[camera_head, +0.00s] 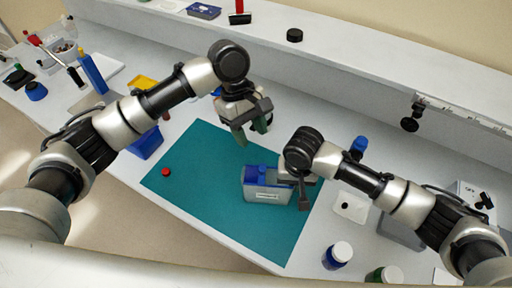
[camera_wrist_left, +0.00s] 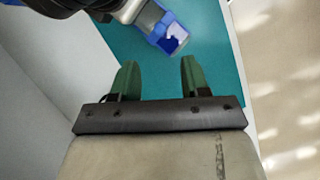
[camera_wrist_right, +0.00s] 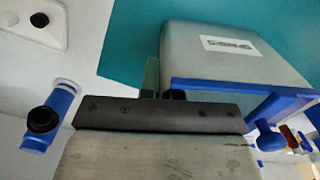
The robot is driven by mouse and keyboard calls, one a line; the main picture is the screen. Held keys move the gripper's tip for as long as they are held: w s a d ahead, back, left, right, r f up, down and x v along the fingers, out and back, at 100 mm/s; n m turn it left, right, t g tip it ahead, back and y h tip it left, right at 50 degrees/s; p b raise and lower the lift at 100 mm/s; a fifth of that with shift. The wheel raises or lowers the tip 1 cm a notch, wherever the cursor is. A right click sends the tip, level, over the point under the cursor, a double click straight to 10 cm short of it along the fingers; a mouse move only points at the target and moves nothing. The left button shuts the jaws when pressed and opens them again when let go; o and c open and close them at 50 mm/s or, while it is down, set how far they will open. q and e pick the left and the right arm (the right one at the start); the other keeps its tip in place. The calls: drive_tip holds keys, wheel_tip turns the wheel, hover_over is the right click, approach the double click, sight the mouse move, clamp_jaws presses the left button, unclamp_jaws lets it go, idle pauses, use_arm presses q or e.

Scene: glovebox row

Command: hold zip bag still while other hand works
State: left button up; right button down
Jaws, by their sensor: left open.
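The zip bag (camera_head: 267,196), grey with a blue top edge and a white label, stands on the teal mat (camera_head: 196,160). My right gripper (camera_head: 300,190) is at the bag's right end and appears shut on its edge. In the right wrist view the bag (camera_wrist_right: 225,60) covers one finger; the other shows beside it. My left gripper (camera_head: 250,130) is open and empty above the mat's far edge, apart from the bag. Its two green fingers (camera_wrist_left: 157,75) are spread, and the bag (camera_wrist_left: 170,37) shows beyond them.
A small red cap (camera_head: 166,172) lies on the mat's left part. A blue bin (camera_head: 146,143) stands left of the mat. Two white-capped jars (camera_head: 338,256) (camera_head: 385,274) stand at the front right. A raised ledge (camera_head: 340,62) runs behind.

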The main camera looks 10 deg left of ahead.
use_arm(q)
drive_tip(key=shift+v, duration=1.2)
drive_tip(key=shift+c, duration=0.2)
